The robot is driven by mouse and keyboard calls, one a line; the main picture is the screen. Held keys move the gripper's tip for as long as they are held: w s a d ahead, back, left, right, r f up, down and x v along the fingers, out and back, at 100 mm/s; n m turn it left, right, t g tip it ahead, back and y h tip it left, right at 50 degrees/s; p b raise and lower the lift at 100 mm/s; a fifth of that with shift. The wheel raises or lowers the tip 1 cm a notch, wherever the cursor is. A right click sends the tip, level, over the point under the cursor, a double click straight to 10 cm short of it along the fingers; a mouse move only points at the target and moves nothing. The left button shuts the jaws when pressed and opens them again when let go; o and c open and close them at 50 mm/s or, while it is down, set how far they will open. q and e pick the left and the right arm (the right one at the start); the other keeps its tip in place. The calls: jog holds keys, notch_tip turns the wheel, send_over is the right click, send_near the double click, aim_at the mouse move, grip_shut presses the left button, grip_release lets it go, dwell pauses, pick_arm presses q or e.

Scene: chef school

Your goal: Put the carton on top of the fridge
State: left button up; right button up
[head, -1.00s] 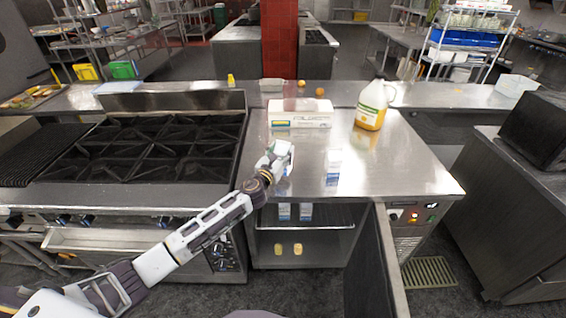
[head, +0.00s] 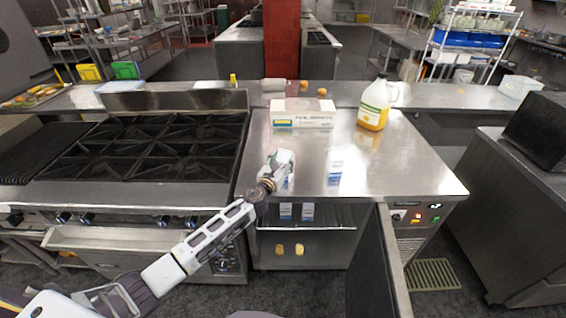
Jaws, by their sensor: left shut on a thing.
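The low fridge has a steel top (head: 400,165), and its door (head: 378,265) stands open at the front. My left gripper (head: 278,165) is at the front left of the fridge top. It is shut on a white and blue carton (head: 286,158), largely hidden by the gripper. I cannot tell whether this carton touches the top. A similar carton (head: 335,160) stands upright on the top, to the right. My right gripper is not in view.
A white box (head: 302,118) and a large jug of yellow liquid (head: 374,105) stand at the back of the fridge top. A black-grated stove (head: 150,145) adjoins on the left. The front right of the top is clear.

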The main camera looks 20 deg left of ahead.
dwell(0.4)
pick_arm(q)
jog(key=o, duration=1.3)
jog(key=shift+o, duration=0.2)
jog(key=shift+s+r, duration=0.1)
jog(key=s+a, duration=0.1)
jog(key=s, duration=1)
jog(key=shift+s+a+b, duration=0.15)
jog(key=shift+s+b, duration=0.25)
jog(key=shift+b, duration=0.05)
